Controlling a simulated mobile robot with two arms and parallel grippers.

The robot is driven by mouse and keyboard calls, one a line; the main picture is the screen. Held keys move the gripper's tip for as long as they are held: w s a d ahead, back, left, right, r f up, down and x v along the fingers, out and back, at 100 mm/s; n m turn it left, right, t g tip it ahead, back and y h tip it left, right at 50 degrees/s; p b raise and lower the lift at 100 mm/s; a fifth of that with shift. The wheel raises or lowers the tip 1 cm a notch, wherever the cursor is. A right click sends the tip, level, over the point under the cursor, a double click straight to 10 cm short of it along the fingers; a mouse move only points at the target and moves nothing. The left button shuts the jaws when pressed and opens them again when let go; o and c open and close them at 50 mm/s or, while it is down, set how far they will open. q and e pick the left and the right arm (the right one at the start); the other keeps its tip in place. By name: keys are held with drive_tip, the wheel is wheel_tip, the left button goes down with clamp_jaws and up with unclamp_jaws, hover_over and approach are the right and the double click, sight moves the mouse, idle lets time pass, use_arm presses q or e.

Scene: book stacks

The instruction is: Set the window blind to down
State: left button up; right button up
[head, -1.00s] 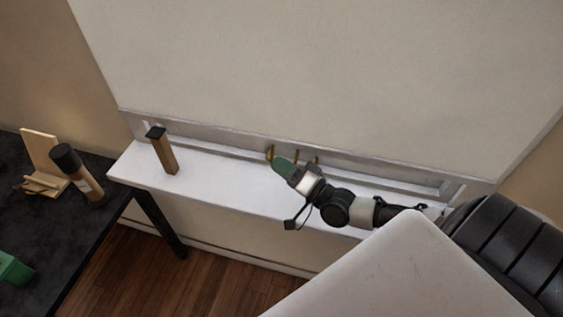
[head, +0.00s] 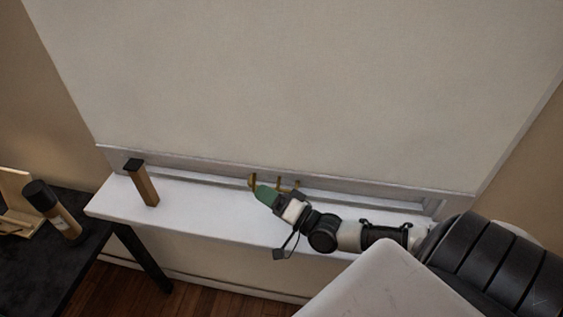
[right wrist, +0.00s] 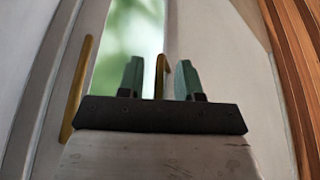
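The window blind (head: 290,80) is a large pale beige sheet covering nearly all of the window, its lower edge a little above the white sill (head: 185,205). Small brass handle parts (head: 252,180) show at the bottom of the window. My right gripper (head: 264,193) reaches in from the right just in front of them. In the right wrist view its two green fingers (right wrist: 159,78) are apart, with a brass bar (right wrist: 161,74) seen between them; I cannot tell if they touch it. My left gripper is not in view.
A brown block with a black top (head: 144,188) stands on the sill to the left. A dark table (head: 50,270) at the left bears a brown bottle with a black cap (head: 55,212) and a wooden stand (head: 18,190). Blurred green shows through the glass (right wrist: 128,38).

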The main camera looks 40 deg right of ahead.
drive_tip(key=b+v, duration=0.1)
drive_tip(key=v, duration=0.9)
drive_tip(key=shift+s+d, duration=0.1)
